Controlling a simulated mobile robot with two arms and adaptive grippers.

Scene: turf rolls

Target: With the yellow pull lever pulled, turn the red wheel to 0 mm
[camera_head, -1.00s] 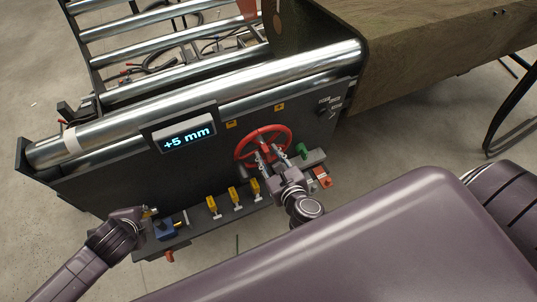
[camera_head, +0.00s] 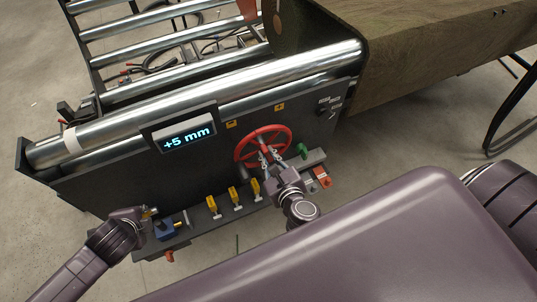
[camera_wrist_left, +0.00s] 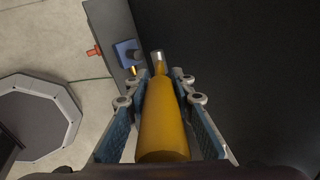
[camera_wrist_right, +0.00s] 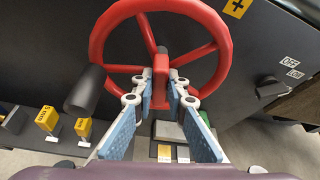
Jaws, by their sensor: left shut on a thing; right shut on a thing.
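The yellow pull lever (camera_wrist_left: 163,125) lies between the fingers of my left gripper (camera_wrist_left: 166,78), which is shut on it. In the head view my left gripper (camera_head: 148,213) is at the console's left end, mostly covering the lever. The red wheel (camera_head: 262,147) is on the dark front panel. A dark knob (camera_wrist_right: 85,90) sticks out at the wheel's left. The display (camera_head: 186,139) reads +5 mm.
Several yellow blocks (camera_head: 234,196) stand on the ledge between my grippers. A blue block (camera_head: 165,229) is beside my left gripper. A green knob (camera_head: 302,150) and a red-orange part (camera_head: 322,177) are right of the wheel. Metal rollers (camera_head: 200,95) lie above the panel.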

